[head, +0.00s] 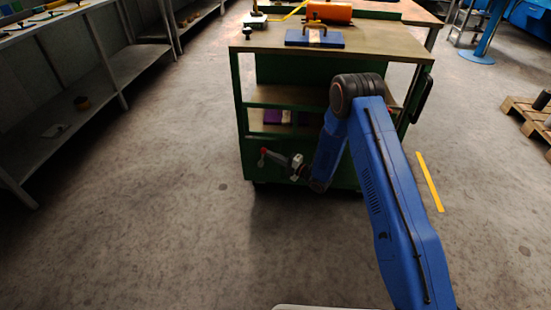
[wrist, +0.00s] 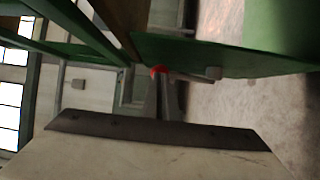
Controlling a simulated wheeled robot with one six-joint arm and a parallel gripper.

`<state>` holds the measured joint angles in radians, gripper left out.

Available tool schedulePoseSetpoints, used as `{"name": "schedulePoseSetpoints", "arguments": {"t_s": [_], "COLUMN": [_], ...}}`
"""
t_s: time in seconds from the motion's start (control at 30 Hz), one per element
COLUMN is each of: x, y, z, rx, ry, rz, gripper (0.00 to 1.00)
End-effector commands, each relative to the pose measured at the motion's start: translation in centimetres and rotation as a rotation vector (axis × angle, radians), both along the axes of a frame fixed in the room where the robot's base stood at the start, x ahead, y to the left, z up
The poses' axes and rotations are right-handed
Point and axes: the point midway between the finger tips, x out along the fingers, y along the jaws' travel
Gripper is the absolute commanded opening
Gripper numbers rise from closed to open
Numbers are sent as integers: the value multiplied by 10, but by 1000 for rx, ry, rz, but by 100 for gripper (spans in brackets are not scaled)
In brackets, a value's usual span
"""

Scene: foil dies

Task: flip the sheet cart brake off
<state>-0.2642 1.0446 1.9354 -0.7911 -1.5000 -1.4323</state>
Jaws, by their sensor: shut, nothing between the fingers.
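The sheet cart (head: 310,95) is green with a wooden top and stands in the middle of the head view. Its brake lever shows low on the front as a dark handle with a red end (head: 263,152), pointing left and slightly up. My gripper (head: 293,165) is at the cart's lower front, close to the lever, shut and empty. In the wrist view the red end (wrist: 158,70) shows beyond the dark fingers (wrist: 166,95), near the green panel (wrist: 225,58). I cannot tell whether the fingers touch the lever. The lever's pivot is not clear behind my gripper.
A blue block (head: 300,38) and an orange cylinder (head: 330,12) lie on or behind the cart top. Grey shelving (head: 75,85) runs along the left. A wooden pallet (head: 525,118) lies at the right. The floor before the cart is clear.

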Motion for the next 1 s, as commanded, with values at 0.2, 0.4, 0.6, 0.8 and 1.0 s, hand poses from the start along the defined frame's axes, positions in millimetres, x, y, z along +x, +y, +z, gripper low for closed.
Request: {"name": "schedulePoseSetpoints", "arguments": {"t_s": [0.2, 0.4, 0.6, 0.8, 1.0], "x": [1, 2, 2, 3, 3], "y": [21, 44, 64, 78, 86], "z": [14, 21, 22, 21, 18], "rx": [-171, -361, -525, -639, -632], "ry": [0, 7, 14, 19, 21], "rz": [2, 1, 1, 2, 0], "gripper": [0, 0, 0, 0, 0]}}
